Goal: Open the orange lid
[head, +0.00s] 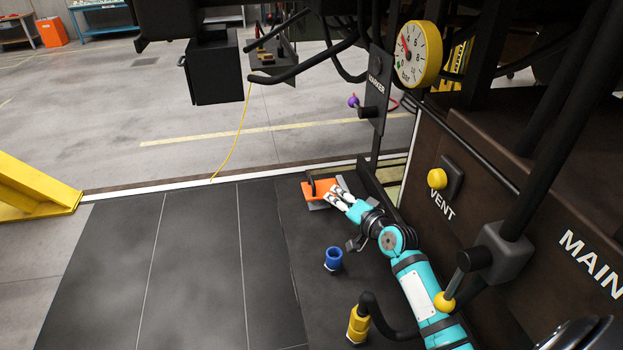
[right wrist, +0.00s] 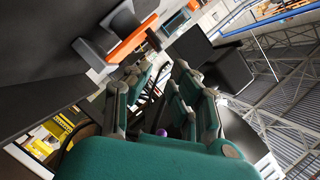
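The orange lid (head: 318,189) sits low on the dark platform, beside the foot of the black post, with a grey part under it. It also shows in the right wrist view (right wrist: 134,40), on a grey body, beyond the fingers and to their upper left. My right gripper (head: 336,195) reaches in from the lower right, its fingertips close to the lid's right side. In the right wrist view its fingers (right wrist: 163,78) stand apart with nothing seen between them. Whether a fingertip touches the lid cannot be told. My left gripper is not in view.
A blue cup-like fitting (head: 333,257) and a yellow fitting with a black hose (head: 358,323) stand near my right arm. The dark panel with the yellow VENT knob (head: 437,178) borders the right. A gauge (head: 419,54) hangs above. The platform's left side (head: 180,270) is clear.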

